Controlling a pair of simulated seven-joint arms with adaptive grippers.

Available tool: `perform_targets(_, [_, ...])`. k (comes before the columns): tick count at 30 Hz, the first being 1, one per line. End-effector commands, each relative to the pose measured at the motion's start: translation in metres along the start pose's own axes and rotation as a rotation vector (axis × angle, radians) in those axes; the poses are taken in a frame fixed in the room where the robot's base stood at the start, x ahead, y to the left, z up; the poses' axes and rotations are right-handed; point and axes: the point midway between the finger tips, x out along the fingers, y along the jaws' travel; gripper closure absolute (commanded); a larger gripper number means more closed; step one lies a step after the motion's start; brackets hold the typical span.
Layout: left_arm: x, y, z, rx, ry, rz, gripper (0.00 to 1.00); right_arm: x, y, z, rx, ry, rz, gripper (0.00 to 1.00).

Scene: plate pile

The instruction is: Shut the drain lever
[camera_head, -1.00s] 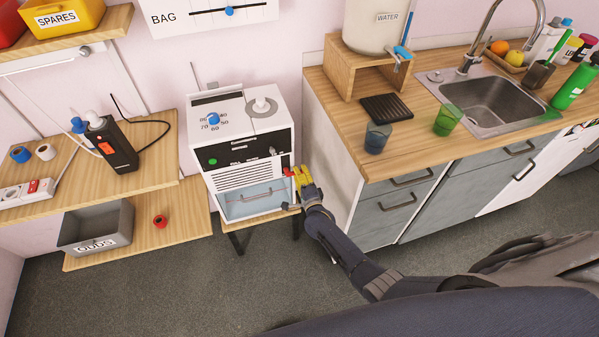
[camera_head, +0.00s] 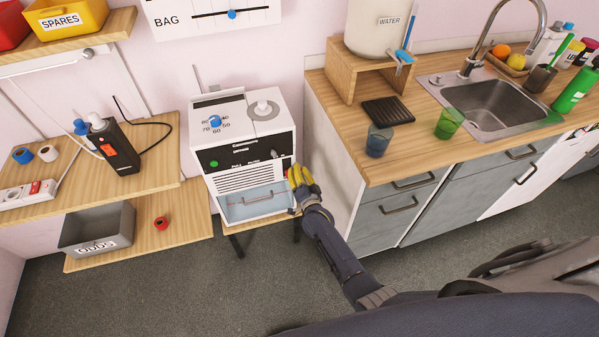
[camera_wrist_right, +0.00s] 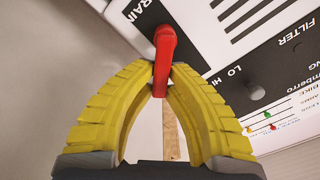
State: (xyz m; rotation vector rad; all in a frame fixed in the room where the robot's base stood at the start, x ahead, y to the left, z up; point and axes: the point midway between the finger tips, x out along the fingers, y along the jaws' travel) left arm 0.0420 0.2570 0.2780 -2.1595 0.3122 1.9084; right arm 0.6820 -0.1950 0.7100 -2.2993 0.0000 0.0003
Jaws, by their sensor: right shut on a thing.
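The red drain lever (camera_wrist_right: 165,52) shows in the right wrist view, beside the partly hidden "DRAIN" label on the side of the white machine (camera_head: 283,122). My right gripper (camera_wrist_right: 160,75) has its yellow fingers closed on the lever's end. In the head view my right gripper (camera_head: 295,176) is at the machine's right front edge and hides the lever. My left gripper is not in view.
The machine stands on a small wooden stand, with a clear drawer (camera_head: 255,203) in its front. The kitchen counter (camera_head: 346,131) stands close on the right. A wooden shelf (camera_head: 185,212) with a grey bin (camera_head: 70,234) is on the left.

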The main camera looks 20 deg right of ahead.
Motion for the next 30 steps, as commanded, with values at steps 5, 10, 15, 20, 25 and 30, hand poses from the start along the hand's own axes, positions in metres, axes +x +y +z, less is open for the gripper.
perform_targets(5, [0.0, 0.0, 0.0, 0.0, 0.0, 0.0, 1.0, 0.0, -0.008, 0.0, -0.165, 0.001, 0.0, 1.0])
perform_targets(10, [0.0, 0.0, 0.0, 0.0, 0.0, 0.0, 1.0, 0.0, -0.015, 0.002, -0.328, 0.001, 0.0, 1.0])
perform_targets(15, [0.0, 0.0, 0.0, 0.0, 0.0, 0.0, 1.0, 0.001, -0.022, 0.005, -0.481, 0.001, -0.001, 1.0])
perform_targets(20, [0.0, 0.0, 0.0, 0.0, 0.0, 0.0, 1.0, 0.001, -0.027, 0.008, -0.608, 0.002, 0.0, 1.0])
perform_targets(25, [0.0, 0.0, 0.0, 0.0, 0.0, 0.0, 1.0, 0.001, -0.031, 0.011, -0.715, 0.001, -0.001, 1.0])
perform_targets(30, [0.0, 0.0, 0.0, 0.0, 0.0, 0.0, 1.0, 0.001, -0.033, 0.013, -0.792, 0.001, 0.0, 1.0])
